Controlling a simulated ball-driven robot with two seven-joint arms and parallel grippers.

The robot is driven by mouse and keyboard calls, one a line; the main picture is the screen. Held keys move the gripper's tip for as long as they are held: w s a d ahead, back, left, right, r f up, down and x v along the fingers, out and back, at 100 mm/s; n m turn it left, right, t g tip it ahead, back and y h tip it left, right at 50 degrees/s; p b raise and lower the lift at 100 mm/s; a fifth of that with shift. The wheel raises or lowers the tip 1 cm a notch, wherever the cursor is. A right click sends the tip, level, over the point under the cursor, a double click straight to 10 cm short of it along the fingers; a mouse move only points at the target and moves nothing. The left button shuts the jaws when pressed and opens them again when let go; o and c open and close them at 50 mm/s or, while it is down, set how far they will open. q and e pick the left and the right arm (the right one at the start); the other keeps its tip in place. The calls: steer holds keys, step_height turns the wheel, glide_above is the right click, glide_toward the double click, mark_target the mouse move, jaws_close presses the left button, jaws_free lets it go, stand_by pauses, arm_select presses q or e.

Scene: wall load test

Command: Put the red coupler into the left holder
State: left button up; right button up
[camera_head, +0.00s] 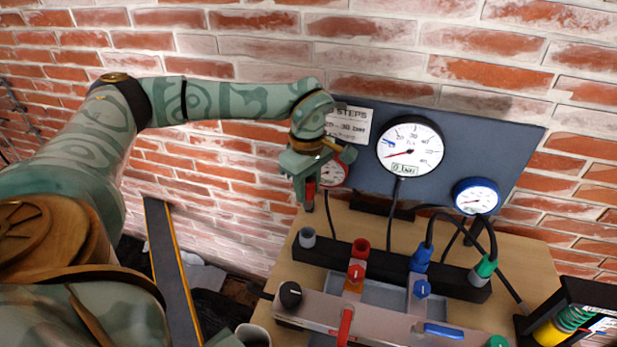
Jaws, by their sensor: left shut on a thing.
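My left gripper (308,178) reaches in from the left in front of the gauge panel. It is shut on the red coupler (310,187), which hangs below the jaws with a dark lower end. The jaws partly hide it. A grey cup (307,237), which looks like the left holder, stands open at the left end of the black bar (335,255). The coupler is above this cup and apart from it. My right gripper is not in view.
The bar also bears an open red socket (361,246), a blue coupler (421,257) and a green coupler (484,267), both with black hoses. In front are a black knob (290,294), a red lever (345,326) and a blue lever (444,331). A gauge panel (460,140) stands behind.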

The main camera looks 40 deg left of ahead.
mark_target(308, 208)
arm_select(q)
steer(key=shift+f+b, duration=0.75)
steer(key=shift+f, duration=2.5)
steer(key=shift+f, duration=0.9)
steer(key=shift+f, duration=0.15)
steer(key=shift+f, duration=0.4)
